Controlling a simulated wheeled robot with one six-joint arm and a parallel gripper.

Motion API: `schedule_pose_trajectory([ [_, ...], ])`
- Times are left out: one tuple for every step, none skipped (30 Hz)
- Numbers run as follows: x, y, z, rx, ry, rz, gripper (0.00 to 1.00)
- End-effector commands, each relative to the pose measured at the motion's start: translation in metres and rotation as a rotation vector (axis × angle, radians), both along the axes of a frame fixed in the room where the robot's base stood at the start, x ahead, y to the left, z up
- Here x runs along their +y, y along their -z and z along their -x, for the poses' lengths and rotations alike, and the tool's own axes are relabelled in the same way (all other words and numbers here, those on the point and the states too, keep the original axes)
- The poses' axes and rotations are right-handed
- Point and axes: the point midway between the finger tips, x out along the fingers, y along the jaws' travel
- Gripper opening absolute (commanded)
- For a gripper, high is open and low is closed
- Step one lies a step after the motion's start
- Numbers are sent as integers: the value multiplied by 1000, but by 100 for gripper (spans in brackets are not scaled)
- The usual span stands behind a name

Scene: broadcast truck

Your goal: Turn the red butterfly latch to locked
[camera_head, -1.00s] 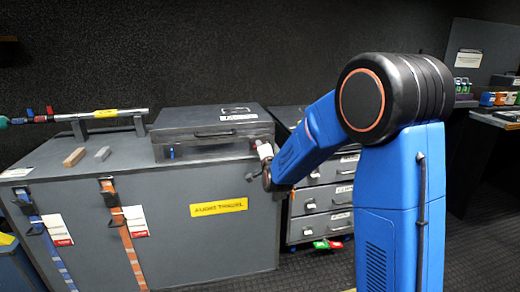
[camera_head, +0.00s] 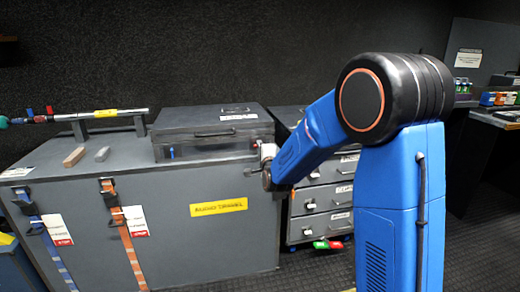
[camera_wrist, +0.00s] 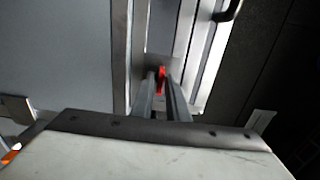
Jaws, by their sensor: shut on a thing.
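The red butterfly latch (camera_wrist: 161,74) shows in the wrist view as a narrow red piece, edge-on, between my two fingertips. It stands against a metal plate beside pale metal edging. My gripper (camera_wrist: 161,86) is shut on it, one finger on each side. The case lid is down. The latch's exact angle and any lock marking cannot be told.
A blue latch (camera_head: 172,152) is on the case front, left of my gripper. The case sits on a grey trunk with a yellow label (camera_head: 219,206). Drawers (camera_head: 326,202) stand close to the right. A metal tube (camera_head: 110,114) rests on supports at left.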

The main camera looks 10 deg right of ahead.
Motion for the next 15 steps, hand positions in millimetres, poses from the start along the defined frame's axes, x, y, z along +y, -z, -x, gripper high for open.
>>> schedule_pose_trajectory([
  [-1,2,1,4,2,0,0],
  [-1,2,1,4,2,0,0],
  [-1,2,1,4,2,0,21],
  [-1,2,0,4,2,0,25],
  [-1,2,0,3,2,0,25],
  [-1,2,0,3,2,0,25],
  [-1,2,0,3,1,0,25],
  [-1,1,0,3,1,0,25],
  [-1,1,0,2,1,0,25],
  [-1,1,0,2,1,0,25],
  [0,1,0,2,1,0,25],
  [0,1,0,2,1,1,25],
  [0,1,1,2,1,1,25],
  [0,1,2,2,1,1,25],
  [0,1,4,1,0,1,25],
])
